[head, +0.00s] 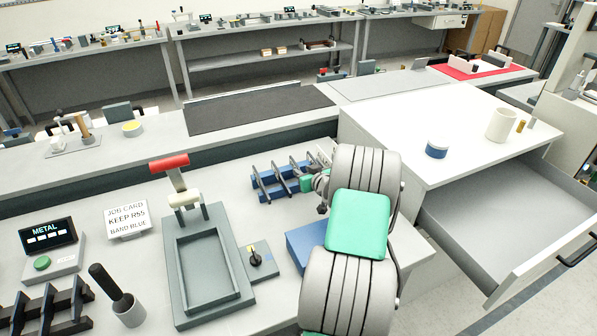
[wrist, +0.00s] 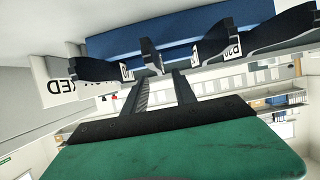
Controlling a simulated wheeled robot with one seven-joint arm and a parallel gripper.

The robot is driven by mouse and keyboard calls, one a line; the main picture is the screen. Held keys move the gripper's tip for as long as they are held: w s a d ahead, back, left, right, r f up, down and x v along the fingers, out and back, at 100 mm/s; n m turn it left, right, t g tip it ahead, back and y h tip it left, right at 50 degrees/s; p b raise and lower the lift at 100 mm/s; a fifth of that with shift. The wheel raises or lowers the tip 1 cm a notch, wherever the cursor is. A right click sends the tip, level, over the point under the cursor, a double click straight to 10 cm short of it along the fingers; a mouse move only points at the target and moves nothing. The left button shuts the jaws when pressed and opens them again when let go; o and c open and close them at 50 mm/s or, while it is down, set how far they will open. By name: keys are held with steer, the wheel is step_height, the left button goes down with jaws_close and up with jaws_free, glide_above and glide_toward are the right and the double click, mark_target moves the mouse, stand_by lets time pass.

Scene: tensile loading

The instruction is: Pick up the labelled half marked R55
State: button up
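A blue rack (head: 272,192) holds several dark labelled halves (head: 283,176) in the head view. The wrist view shows the blue rack (wrist: 165,36) close up, with dark halves along it, one of them (wrist: 151,57) just beyond my fingertips. Small white labels show on some halves; one (wrist: 233,51) is only partly legible, and I cannot read R55 on any. My gripper (wrist: 160,77) is open, its two fingers apart and pointing at the rack, with nothing visibly held. In the head view my gripper (head: 318,183) is at the rack's right end, partly hidden by my arm.
A grey tray fixture with a red handle (head: 170,161), a METAL display (head: 48,234) and a cup with a dark handle (head: 128,309) stand left. An open drawer (head: 500,225) juts out at right.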

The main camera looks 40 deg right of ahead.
mark_target(299, 168)
steer(key=p+x, duration=0.1)
steer(key=x, duration=0.3)
steer(key=shift+w+d+f, duration=0.1)
steer(key=shift+w, duration=0.2)
steer(key=shift+c, duration=0.4)
jaws_close()
stand_by(0.6)
